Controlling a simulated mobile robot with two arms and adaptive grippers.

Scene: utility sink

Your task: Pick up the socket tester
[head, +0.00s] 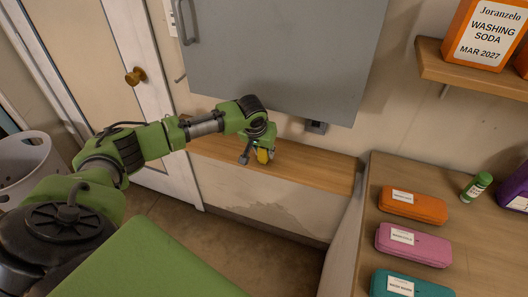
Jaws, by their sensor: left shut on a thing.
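My left gripper (258,156) reaches over the narrow wooden ledge (320,173) below the grey cabinet. It is shut on a small yellow thing, which I take to be the socket tester (263,156). Only part of the yellow thing shows between the fingers; the gripper hides the rest. It is at the ledge's surface or just above it; I cannot tell if it touches the wood. My right gripper is not in view.
The grey cabinet (285,50) hangs close above the ledge, with a small dark box (316,127) under it. Orange (413,205), pink (413,245) and teal (410,284) cases and a green bottle (476,187) stand on the right counter. The ledge's right part is clear.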

